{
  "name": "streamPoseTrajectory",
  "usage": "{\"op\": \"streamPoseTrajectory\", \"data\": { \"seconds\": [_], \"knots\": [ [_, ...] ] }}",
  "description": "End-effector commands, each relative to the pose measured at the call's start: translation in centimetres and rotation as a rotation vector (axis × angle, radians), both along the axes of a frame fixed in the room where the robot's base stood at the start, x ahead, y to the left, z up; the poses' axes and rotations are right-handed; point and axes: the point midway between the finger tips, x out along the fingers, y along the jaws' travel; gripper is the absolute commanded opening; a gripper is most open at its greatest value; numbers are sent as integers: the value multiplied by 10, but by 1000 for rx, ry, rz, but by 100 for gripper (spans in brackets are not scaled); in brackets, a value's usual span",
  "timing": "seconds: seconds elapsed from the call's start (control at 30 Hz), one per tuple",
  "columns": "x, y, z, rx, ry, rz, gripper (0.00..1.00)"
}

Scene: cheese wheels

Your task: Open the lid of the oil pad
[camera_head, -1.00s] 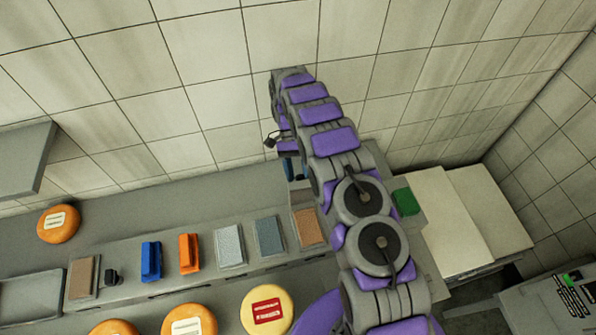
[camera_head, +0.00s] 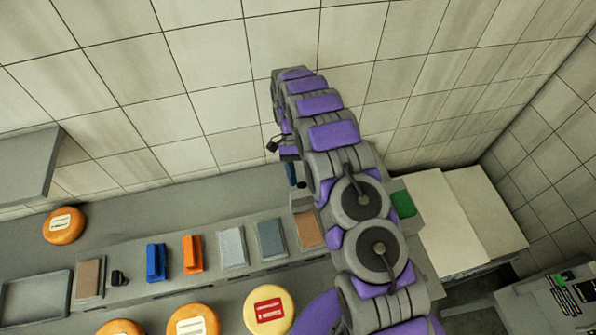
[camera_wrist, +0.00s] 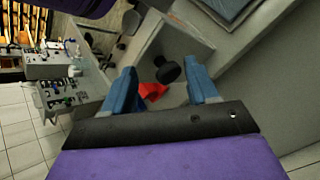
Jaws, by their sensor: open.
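My gripper (camera_wrist: 160,68) is open in the wrist view, with its two blue fingers apart. A round black knob (camera_wrist: 169,70) shows between the fingertips, and a red thing (camera_wrist: 153,90) lies beside it, partly hidden. I cannot tell whether the knob belongs to the oil pad's lid or whether the fingers touch it. In the head view my gripper (camera_head: 291,173) is mostly hidden by my arm, at the back of the counter. The oil pad cannot be made out for certain; my arm covers part of that area.
On the counter ledge stand a blue block (camera_head: 156,262), an orange block (camera_head: 192,254), a light grey pad (camera_head: 232,247), a teal pad (camera_head: 271,239) and a brown pad (camera_head: 308,230). Cheese wheels (camera_head: 269,309) lie in front. A green block (camera_head: 403,203) is right of my arm. The tiled wall is close behind.

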Motion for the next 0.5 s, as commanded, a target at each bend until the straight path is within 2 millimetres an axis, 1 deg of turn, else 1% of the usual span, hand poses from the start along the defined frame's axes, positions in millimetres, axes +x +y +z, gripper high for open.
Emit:
{"op": "streamPoseTrajectory", "data": {
  "seconds": [0.5],
  "knots": [
    [-49, -16, 5, -2, 1, 0, 59]
  ]
}}
